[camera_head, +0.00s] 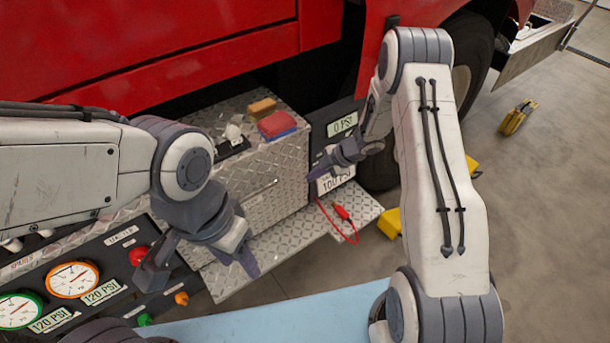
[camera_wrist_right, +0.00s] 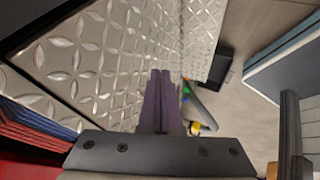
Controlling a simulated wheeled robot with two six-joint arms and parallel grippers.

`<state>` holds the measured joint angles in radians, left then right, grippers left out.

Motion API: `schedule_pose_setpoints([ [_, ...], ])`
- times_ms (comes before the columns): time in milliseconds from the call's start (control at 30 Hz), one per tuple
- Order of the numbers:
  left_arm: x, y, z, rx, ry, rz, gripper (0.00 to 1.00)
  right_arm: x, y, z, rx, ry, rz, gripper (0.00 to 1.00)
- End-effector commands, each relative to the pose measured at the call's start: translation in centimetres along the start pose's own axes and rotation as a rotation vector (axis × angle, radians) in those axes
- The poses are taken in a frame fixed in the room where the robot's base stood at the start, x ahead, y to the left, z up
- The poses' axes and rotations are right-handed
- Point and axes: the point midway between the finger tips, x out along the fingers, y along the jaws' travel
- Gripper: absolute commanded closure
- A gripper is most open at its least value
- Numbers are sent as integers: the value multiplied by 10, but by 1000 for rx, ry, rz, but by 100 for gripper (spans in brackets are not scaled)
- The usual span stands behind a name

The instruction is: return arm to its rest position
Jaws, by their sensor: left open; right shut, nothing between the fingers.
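My left gripper (camera_head: 199,274) is on the left side of the head view. Its two fingers are spread wide with nothing between them, pointing down over the edge of the gauge panel (camera_head: 95,250). My right arm (camera_head: 435,160) rises from the bottom right and bends at the top. My right gripper (camera_head: 318,170) is near the "0 PSI" (camera_head: 342,124) and "100 PSI" labels and partly covers the latter. In the right wrist view, the right fingers (camera_wrist_right: 161,88) are shut together and empty, over diamond-plate metal (camera_wrist_right: 105,60).
A red truck body (camera_head: 180,50) spans the top. A diamond-plate box (camera_head: 270,170) carries a red-and-blue cloth (camera_head: 277,125) and a tan block (camera_head: 262,107). A red cable clip (camera_head: 341,212) lies on the step. Yellow chocks (camera_head: 390,222) stand on the floor. A light blue surface (camera_head: 290,315) is in front.

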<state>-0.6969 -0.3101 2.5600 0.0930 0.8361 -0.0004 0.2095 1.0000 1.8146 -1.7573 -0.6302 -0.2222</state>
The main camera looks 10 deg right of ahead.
Motion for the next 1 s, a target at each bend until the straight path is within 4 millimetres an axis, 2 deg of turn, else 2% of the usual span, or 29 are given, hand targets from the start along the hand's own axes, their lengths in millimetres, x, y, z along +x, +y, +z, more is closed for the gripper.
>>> schedule_pose_setpoints([
  [267, 0, 0, 0, 0, 0, 0, 50, -6, 2, -1, 2, -6, 3, 100],
  [367, 0, 0, 0, 0, 0, 0, 50, -12, 18, -9, 20, -53, 30, 100],
  [467, 0, 0, 0, 0, 0, 0, 50, -28, 50, -29, 76, -157, 93, 100],
  [533, 0, 0, 0, 0, 0, 0, 50, -47, 72, -51, 147, -247, 149, 100],
  [600, 0, 0, 0, 0, 0, 0, 50, -69, 84, -78, 241, -333, 202, 100],
  [667, 0, 0, 0, 0, 0, 0, 50, -89, 84, -101, 335, -396, 237, 100],
  [767, 0, 0, 0, 0, 0, 0, 50, -121, 67, -142, 505, -474, 268, 100],
  [867, 0, 0, 0, 0, 0, 0, 50, -151, 29, -183, 687, -526, 256, 100],
  [1000, 0, 0, 0, 0, 0, 0, 50, -185, -49, -240, 934, -562, 156, 100],
])
